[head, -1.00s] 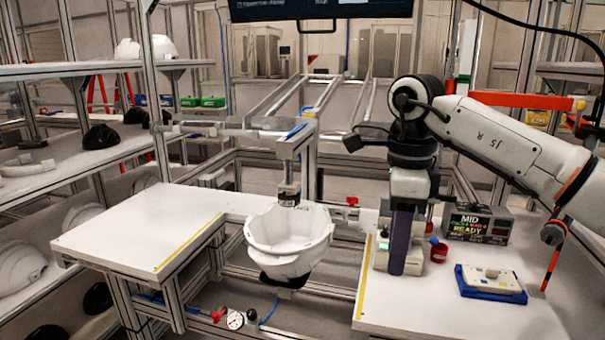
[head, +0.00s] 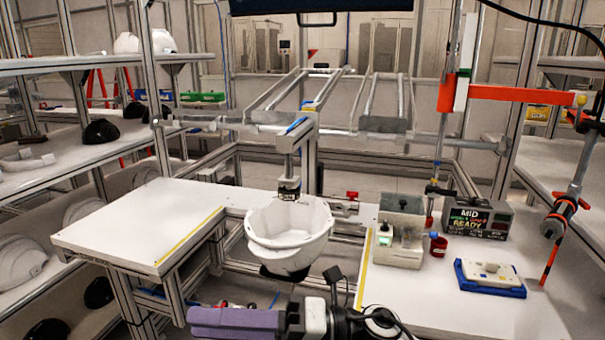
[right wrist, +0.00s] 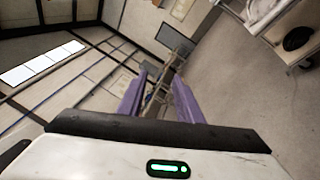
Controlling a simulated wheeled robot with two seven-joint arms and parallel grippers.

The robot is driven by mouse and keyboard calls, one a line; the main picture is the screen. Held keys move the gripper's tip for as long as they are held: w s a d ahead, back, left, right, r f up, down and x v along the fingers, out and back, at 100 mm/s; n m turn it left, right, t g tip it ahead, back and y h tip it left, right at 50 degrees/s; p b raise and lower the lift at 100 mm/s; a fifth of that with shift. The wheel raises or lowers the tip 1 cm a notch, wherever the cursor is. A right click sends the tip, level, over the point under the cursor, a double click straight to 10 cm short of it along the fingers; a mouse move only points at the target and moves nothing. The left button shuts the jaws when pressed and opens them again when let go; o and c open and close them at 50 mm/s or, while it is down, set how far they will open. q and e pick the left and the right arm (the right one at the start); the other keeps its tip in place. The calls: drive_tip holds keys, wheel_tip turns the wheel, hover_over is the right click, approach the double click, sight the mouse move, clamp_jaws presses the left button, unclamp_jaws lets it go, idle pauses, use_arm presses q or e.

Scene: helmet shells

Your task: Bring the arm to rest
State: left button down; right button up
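My right gripper (head: 200,321) is low at the front of the head view, its purple fingers pointing left, below the white helmet shell (head: 287,240) in the picture. In the right wrist view the two purple fingers (right wrist: 158,88) stand apart with nothing between them. The helmet shell sits open side up on a dark holder, under a vertical grey tool. My left gripper is in neither view.
The left white table (head: 140,228) is bare. Shelves with helmet shells stand at far left.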

drive_tip(key=w+d+f+m+t+h, duration=0.2)
drive_tip(key=d+f+m+t+h, duration=0.6)
drive_tip(key=m, duration=0.8)
drive_tip(key=w+d+f+m+t+h, duration=0.1)
drive_tip(key=d+f+m+t+h, duration=0.3)
drive_tip(key=d+f+m+t, duration=0.75)
drive_tip(key=s+d+f+m+g+h, duration=0.2)
drive_tip(key=s+d+f+m+g, duration=0.2)
drive_tip(key=s+f, duration=0.5)
drive_tip(key=s+d+f+m+g+h, duration=0.3)
drive_tip(key=s+d+f+m+g, duration=0.2)
drive_tip(key=s+f+m, duration=0.3)
wheel_tip(320, 180, down, 2)
drive_tip(key=shift+s+d+f, duration=0.15)
drive_tip(key=shift+s+d, duration=0.15)
drive_tip(key=shift+s, duration=0.65)
